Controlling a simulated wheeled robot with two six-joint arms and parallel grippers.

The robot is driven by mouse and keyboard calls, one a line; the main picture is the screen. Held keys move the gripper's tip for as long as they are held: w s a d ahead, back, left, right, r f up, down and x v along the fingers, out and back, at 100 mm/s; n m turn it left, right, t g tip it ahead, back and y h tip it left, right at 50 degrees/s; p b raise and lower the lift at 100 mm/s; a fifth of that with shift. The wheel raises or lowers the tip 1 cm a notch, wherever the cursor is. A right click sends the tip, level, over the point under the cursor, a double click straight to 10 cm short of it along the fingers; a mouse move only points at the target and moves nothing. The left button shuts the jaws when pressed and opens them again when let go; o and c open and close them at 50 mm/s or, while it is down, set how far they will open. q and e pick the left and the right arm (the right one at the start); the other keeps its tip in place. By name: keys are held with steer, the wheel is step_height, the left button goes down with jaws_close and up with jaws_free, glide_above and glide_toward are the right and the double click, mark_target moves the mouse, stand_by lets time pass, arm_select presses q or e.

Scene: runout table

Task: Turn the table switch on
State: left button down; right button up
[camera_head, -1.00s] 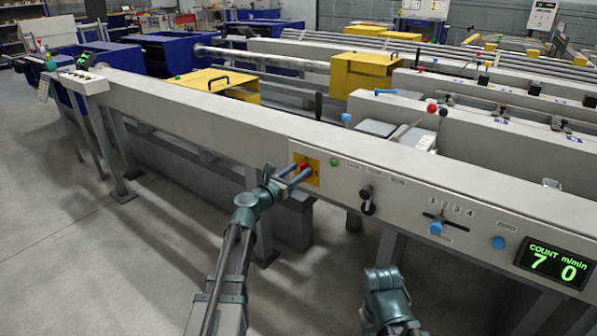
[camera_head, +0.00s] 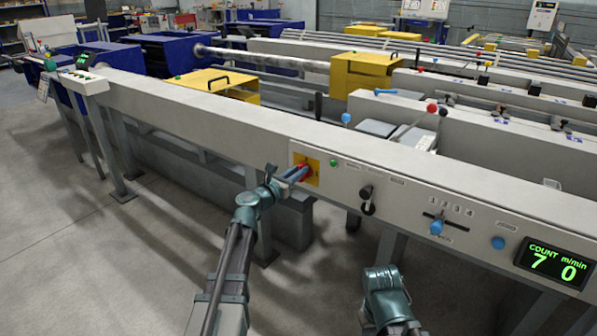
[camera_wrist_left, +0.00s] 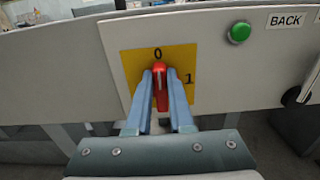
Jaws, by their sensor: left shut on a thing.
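The table switch is a red rotary handle (camera_wrist_left: 159,75) on a yellow plate (camera_wrist_left: 184,60) marked 0 at the top and 1 at the right. In the left wrist view the handle points up toward 0. In the head view the yellow plate (camera_head: 314,163) is on the front panel of the long table. My left gripper (camera_head: 301,173) reaches it from the front, and its blue fingers (camera_wrist_left: 160,90) are shut on the red handle, one on each side. My right arm shows at the bottom of the head view, but its fingertips are not visible.
A green button (camera_wrist_left: 239,32) is right of the switch. The panel also has a black lever (camera_head: 367,196), a blue slider knob (camera_head: 436,228), a blue button (camera_head: 498,243) and a display (camera_head: 553,263) reading COUNT 7 and m/min 0. Open floor lies in front at left.

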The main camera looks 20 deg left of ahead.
arm_select(q)
steer(key=shift+m, duration=0.3)
steer(key=shift+s+d+f+m+b, duration=0.15)
steer(key=shift+d+f+m+b, duration=0.15)
steer(key=shift+m, duration=2.55)
steer(key=shift+s+d+f+m+b, duration=0.1)
steer(key=shift+d+f+m+b, duration=0.2)
steer(key=shift+m, duration=2.6)
steer(key=shift+s+d+f+m+b, duration=0.15)
steer(key=shift+d+f+m+b, duration=0.15)
steer(key=shift+m, duration=2.55)
steer(key=c, duration=0.8)
jaws_free()
steer(key=shift+a, duration=0.1)
